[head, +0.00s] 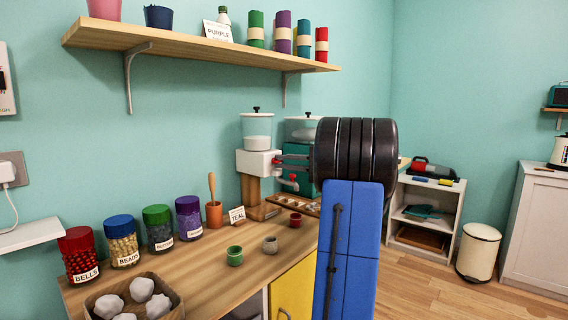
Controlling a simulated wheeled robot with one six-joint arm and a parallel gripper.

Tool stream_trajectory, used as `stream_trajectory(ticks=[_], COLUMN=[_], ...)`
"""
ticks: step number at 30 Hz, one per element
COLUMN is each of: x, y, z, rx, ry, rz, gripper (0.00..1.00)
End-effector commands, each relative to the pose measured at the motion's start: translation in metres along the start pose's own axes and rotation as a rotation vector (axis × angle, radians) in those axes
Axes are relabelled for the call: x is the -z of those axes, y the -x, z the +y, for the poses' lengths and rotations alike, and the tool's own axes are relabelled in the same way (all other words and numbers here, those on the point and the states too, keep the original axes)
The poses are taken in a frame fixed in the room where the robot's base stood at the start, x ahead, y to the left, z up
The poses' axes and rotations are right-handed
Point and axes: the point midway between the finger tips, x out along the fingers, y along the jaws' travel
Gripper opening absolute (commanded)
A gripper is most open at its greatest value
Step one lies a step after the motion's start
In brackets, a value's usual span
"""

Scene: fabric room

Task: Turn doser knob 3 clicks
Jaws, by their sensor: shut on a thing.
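A doser with a white body (257,163) and a clear hopper (257,128) of white contents stands on a wooden stand at the back of the counter. A second doser with a teal body (305,160) and its own hopper stands just right of it, partly hidden by my arm. My gripper (284,161) reaches left from my black wrist to the right face of the white doser. Its fingers are shut on the small red knob (277,160) there, which is mostly covered. The knob's turn angle cannot be read at this size. A red spout part (291,183) shows below the fingers.
The wooden counter (205,262) holds several lidded jars (123,240), a mortar with pestle (214,213), a "TEAL" card (237,215), small cups (234,256) and a box of white lumps (134,300). A shelf (200,43) hangs above. My arm hides the counter's right part.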

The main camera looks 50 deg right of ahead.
Motion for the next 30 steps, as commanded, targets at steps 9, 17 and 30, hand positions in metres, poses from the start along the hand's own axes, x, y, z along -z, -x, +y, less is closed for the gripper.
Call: stream_trajectory(ticks=[9, 17, 30], x=[0.000, 0.001, 0.001], y=[0.000, 0.008, 0.088], z=[0.001, 0.000, 0.001], rx=[-0.001, -0.001, -0.001], ry=[0.000, 0.001, 0.000], rz=[0.001, 0.002, 0.004], gripper=[0.26, 0.26, 0.26])
